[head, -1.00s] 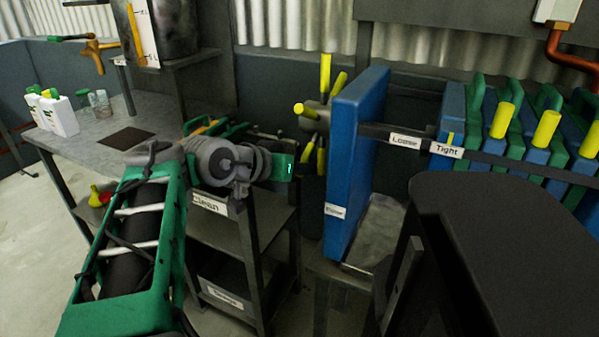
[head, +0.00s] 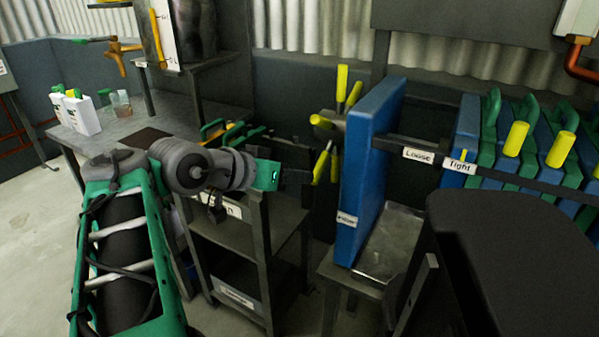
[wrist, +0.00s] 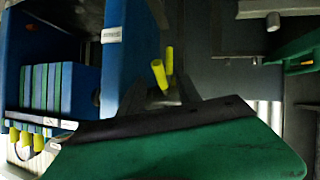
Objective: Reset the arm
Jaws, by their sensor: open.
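My arm reaches up from the lower left of the head view, its green and grey links bent at the wrist. My gripper (head: 298,180) points right, with its dark fingers in front of the cart and left of the blue press end plate (head: 362,170). It is open, with nothing seen in it. In the wrist view my gripper's green body fills the bottom and hides much of the scene. The yellow-handled screw wheel (head: 326,122) stands behind the gripper; its yellow handles (wrist: 163,72) also show in the wrist view.
A rail with "Loose" and "Tight" labels (head: 440,160) runs right to several blue and green plates (head: 520,145). A metal tray (head: 392,242) sits below. A dark shelf cart (head: 235,230) stands beneath my wrist. A bench (head: 130,125) with white bottles (head: 80,112) is at left.

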